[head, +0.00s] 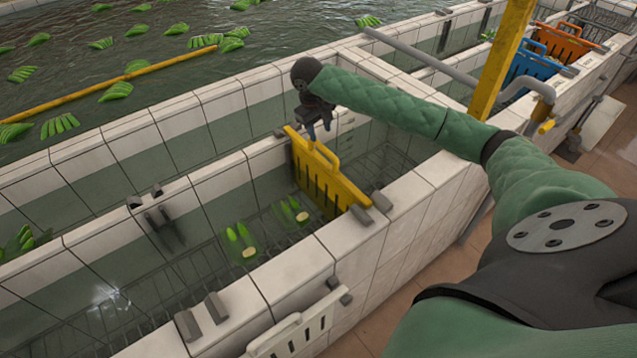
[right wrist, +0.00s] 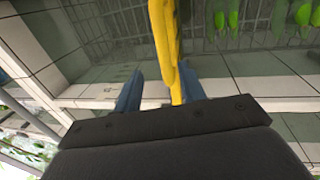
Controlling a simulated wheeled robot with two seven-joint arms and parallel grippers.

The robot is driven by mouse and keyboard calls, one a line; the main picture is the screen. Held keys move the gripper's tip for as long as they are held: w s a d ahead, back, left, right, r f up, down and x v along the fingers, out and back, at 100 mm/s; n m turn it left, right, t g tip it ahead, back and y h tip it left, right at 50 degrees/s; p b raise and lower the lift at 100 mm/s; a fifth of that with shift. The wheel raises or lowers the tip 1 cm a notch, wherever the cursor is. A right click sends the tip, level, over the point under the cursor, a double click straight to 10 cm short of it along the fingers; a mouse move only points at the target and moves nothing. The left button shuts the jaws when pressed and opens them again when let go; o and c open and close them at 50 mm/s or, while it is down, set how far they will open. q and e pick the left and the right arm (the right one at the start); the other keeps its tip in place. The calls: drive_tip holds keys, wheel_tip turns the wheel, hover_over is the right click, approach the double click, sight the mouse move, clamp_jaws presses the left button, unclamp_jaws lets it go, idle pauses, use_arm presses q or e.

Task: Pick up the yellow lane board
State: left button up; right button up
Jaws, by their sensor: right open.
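The yellow lane board (head: 325,178) stands upright across the tiled channel, slotted at its lower part, with a handle bar at its top left. My right gripper (head: 319,132) is above the board's far upper end, close to the handle. In the right wrist view the yellow board (right wrist: 165,45) runs edge-on between my two blue fingers (right wrist: 160,85). The fingers are apart on either side of it, nearer to it on the right. I cannot tell whether either finger touches it. My left gripper is not in view.
Grey brackets (head: 382,202) sit on the tiled wall (head: 290,280) beside the board. Green fruit (head: 242,240) lies on a wire rack in the channel. A white board (head: 292,335) leans at the front. A yellow post (head: 502,55), blue board (head: 526,66) and orange board (head: 560,42) stand right.

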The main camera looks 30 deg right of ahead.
sight(322, 146)
drive_tip(key=shift+d+f+m+p, duration=0.15)
drive_tip(key=shift+f+m+p, duration=0.15)
drive_tip(key=shift+f+p, duration=0.65)
drive_tip(key=shift+s+d+f, duration=0.1)
drive_tip(key=shift+s+f, duration=0.05)
drive_tip(key=shift+f, duration=0.5)
wheel_tip(322, 146, down, 4)
drive_tip(key=p, duration=0.3)
drive_tip(key=shift+s+r, duration=0.1)
drive_tip(key=shift+r, duration=0.15)
drive_tip(key=shift+d+f, duration=0.2)
drive_tip(key=shift+f, duration=0.4)
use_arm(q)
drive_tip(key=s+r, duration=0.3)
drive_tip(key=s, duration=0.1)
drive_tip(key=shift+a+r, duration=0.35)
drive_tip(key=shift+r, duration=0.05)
use_arm(e)
drive_tip(key=shift+r, duration=0.1)
clamp_jaws()
